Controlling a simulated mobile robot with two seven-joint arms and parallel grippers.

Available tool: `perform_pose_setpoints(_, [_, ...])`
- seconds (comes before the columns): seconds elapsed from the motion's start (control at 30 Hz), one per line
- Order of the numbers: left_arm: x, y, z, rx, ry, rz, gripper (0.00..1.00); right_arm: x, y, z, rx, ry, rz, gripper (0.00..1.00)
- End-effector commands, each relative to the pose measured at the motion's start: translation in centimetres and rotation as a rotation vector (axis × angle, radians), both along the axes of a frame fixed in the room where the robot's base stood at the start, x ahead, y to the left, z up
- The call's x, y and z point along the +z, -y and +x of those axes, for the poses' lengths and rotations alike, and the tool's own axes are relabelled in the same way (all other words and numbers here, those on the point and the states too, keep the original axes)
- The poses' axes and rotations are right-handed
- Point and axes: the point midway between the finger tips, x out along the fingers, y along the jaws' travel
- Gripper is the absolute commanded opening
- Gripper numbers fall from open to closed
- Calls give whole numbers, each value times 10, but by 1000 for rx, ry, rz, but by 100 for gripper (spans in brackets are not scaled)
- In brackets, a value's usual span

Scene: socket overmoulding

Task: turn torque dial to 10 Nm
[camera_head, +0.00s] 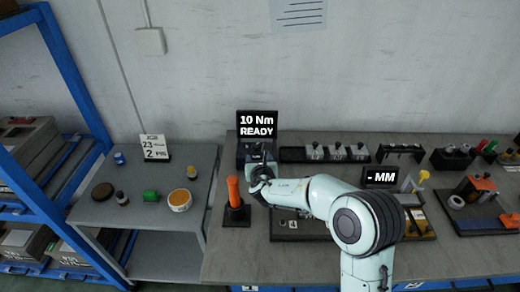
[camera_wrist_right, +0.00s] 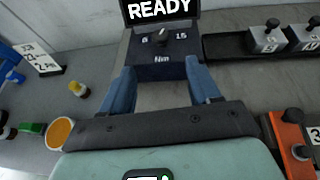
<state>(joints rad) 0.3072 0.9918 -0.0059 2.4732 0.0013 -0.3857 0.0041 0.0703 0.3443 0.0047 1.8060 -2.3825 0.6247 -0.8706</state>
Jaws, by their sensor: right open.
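The torque unit is a dark box (camera_wrist_right: 160,62) with a small dial (camera_wrist_right: 163,35) on its top. The dial stands between the marks 6 and 15, above the letters Nm. The unit's display (camera_head: 258,124) reads 10 Nm and READY in the head view. My right gripper (camera_wrist_right: 162,78) is open and empty, with its two blue-grey fingers apart near the front of the box. No contact with the dial shows. In the head view my right gripper (camera_head: 260,168) partly hides the box. My left gripper is not in view.
An orange-handled tool (camera_head: 234,190) stands upright in a black holder left of my right gripper. A rack of weights (camera_head: 335,152) lies right of the unit. A second display (camera_head: 381,176) reads - MM. A grey side table (camera_head: 150,215) holds small jars and a calendar.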

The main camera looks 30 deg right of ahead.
Motion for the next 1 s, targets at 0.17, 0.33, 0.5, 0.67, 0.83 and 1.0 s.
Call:
perform_pose_setpoints(0.17, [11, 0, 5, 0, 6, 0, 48, -11, 14, 26, -4, -2, 3, 62])
perform_pose_setpoints(0.33, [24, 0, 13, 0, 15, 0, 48, -24, 29, 58, -4, -1, 5, 62])
perform_pose_setpoints(0.5, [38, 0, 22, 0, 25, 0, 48, -35, 41, 84, -4, 0, 5, 62])
perform_pose_setpoints(0.67, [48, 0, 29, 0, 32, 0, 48, -42, 49, 99, -3, 0, 6, 62])
perform_pose_setpoints(0.83, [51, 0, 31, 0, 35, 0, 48, -47, 52, 105, -4, 0, 7, 62])
perform_pose_setpoints(1.0, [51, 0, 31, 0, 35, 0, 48, -48, 53, 105, -5, 0, 6, 62])
